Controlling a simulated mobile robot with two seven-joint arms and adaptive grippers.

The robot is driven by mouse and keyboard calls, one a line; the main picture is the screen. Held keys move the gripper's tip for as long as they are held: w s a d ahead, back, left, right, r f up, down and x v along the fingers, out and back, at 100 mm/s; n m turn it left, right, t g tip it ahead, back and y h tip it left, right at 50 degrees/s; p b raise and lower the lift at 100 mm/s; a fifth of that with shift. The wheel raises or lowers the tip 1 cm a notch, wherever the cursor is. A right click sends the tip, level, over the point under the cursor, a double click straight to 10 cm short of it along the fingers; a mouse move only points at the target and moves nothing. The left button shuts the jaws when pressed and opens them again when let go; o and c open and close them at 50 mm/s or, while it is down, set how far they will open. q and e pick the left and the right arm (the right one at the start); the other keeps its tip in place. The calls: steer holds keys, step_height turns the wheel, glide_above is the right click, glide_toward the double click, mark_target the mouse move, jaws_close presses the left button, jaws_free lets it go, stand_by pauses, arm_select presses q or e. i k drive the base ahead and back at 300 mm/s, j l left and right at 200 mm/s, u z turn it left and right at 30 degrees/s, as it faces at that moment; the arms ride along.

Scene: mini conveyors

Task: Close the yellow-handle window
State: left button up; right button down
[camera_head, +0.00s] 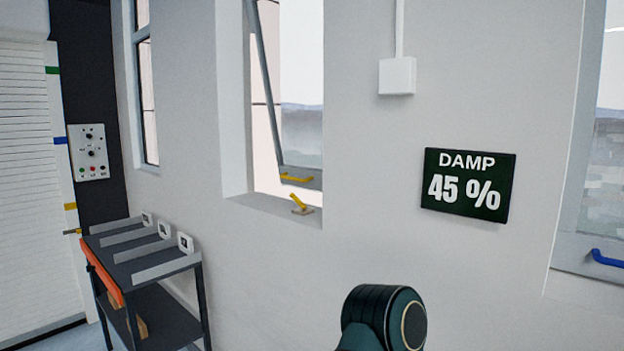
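The window with the yellow handle (297,180) is in the middle left of the head view, set in a deep wall recess. Its grey-framed sash (267,90) stands tilted, with the lower edge swung away from the frame, so the window is open. A yellow latch (300,203) on a small base sits on the sill (285,207) below the sash. Neither of my grippers shows in the view. A dark rounded part of my own arm shows at the bottom, right of centre.
A dark shelf cart (168,322) with an orange edge stands at the lower left, below the window's left side. A window with a blue handle (607,258) is at the right. A sign (468,184) reads DAMP 45 %. A control panel (89,152) hangs at left.

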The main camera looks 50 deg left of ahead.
mark_target(310, 178)
steer(key=j+z, duration=0.2)
steer(key=j, duration=0.25)
steer(key=k+j+z, duration=0.2)
steer(key=j, duration=0.25)
steer(key=k+j, duration=0.1)
steer(key=j, duration=0.4)
steer(key=j+z, duration=0.1)
steer(key=j, duration=0.4)
steer(key=k+j, duration=0.15)
steer(key=j, duration=0.3)
steer(key=k+j+z, duration=0.1)
steer(key=j, duration=0.4)
